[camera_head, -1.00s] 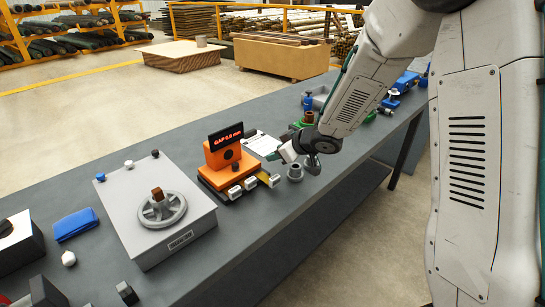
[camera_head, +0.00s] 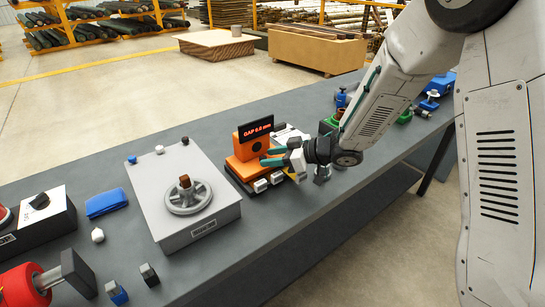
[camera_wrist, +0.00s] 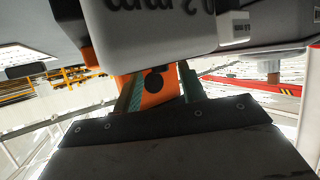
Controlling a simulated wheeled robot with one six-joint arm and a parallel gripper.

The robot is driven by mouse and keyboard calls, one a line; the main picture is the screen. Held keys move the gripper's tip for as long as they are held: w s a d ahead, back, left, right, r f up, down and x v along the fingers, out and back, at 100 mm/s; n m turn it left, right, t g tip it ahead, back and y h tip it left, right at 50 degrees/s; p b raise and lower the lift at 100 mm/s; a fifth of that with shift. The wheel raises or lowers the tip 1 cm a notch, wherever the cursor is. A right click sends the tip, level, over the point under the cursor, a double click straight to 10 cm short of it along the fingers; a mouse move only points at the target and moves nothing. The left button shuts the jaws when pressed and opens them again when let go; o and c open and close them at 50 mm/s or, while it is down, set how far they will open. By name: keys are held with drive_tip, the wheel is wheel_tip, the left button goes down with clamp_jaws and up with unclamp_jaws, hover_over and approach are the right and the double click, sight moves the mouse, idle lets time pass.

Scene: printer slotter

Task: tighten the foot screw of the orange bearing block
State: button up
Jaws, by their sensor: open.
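The orange bearing block (camera_head: 243,151) stands on the bench in the head view, on an orange base, with a dark round bore in its face. A black display (camera_head: 256,132) with red "GAP" digits sits on top; the digits are too small to read surely. My gripper (camera_head: 265,157) is open, its teal fingers pointing left close to the block's right side. I cannot tell whether they touch it. In the wrist view the block (camera_wrist: 154,92) shows behind and between the teal fingers of my gripper (camera_wrist: 160,82). I cannot make out the foot screw.
Small white blocks (camera_head: 261,185) sit along the base's front. In the wrist view a pale piece (camera_wrist: 150,28) marked "0.2 mm", upside down, fills the top. A grey box with a handwheel (camera_head: 188,197) stands left. Blue and green parts lie behind my arm.

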drive_tip(key=shift+a, duration=0.2)
clamp_jaws()
